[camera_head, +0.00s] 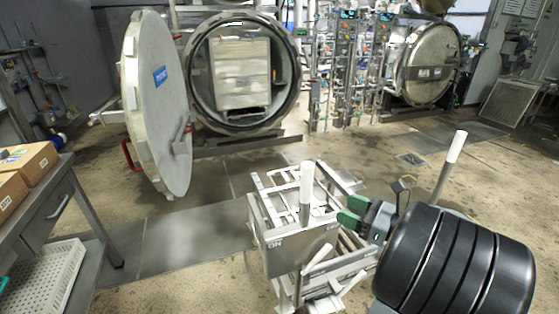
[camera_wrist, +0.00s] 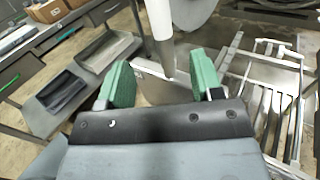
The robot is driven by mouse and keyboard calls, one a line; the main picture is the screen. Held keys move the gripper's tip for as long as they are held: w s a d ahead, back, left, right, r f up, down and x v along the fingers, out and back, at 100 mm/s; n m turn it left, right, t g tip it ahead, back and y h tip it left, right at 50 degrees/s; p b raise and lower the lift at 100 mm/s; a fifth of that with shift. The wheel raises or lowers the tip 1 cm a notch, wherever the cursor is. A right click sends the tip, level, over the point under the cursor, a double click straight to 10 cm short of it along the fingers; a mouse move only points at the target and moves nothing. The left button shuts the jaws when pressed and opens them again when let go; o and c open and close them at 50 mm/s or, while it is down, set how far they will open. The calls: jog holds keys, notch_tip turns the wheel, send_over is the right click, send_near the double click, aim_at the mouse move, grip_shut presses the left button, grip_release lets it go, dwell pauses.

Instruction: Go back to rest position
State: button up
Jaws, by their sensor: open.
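My gripper (camera_head: 350,211) is at the right side of a metal trolley (camera_head: 290,258) with white-topped upright handles. In the wrist view my gripper (camera_wrist: 165,84) shows two green-padded fingers spread apart. A white and grey upright handle (camera_wrist: 161,35) stands just beyond and between the fingers there, and nothing is clamped. In the head view this appears to be the handle (camera_head: 307,190) left of the fingers. Whether a finger touches it cannot be told. My dark arm hides part of the trolley's right side.
The round autoclave door (camera_head: 160,110) stands open on the left, beside the chamber (camera_head: 288,75) holding a stacked load (camera_head: 240,72). A second closed autoclave (camera_head: 428,66) is at back right. A table (camera_head: 50,200) with cardboard boxes (camera_head: 28,160) stands left. Floor between is clear.

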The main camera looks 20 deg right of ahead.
jog(key=s+a+f+n+g+h+p, duration=0.1)
jog(key=s+a+f+n+g+h, duration=0.15)
jog(key=f+n+g, duration=0.35)
jog(key=s+a+f+n+g+h+p, duration=0.1)
jog(key=s+a+f+n+g+p, duration=0.1)
jog(key=a+n+g, duration=0.4)
jog(key=a+r+n+h+p, duration=0.6)
jog(key=a+r+n, duration=0.3)
jog(key=n, duration=0.8)
jog(key=shift+a+r+n+t, duration=0.2)
jog(key=shift+r+n+t, duration=0.1)
jog(key=shift+r, duration=0.2)
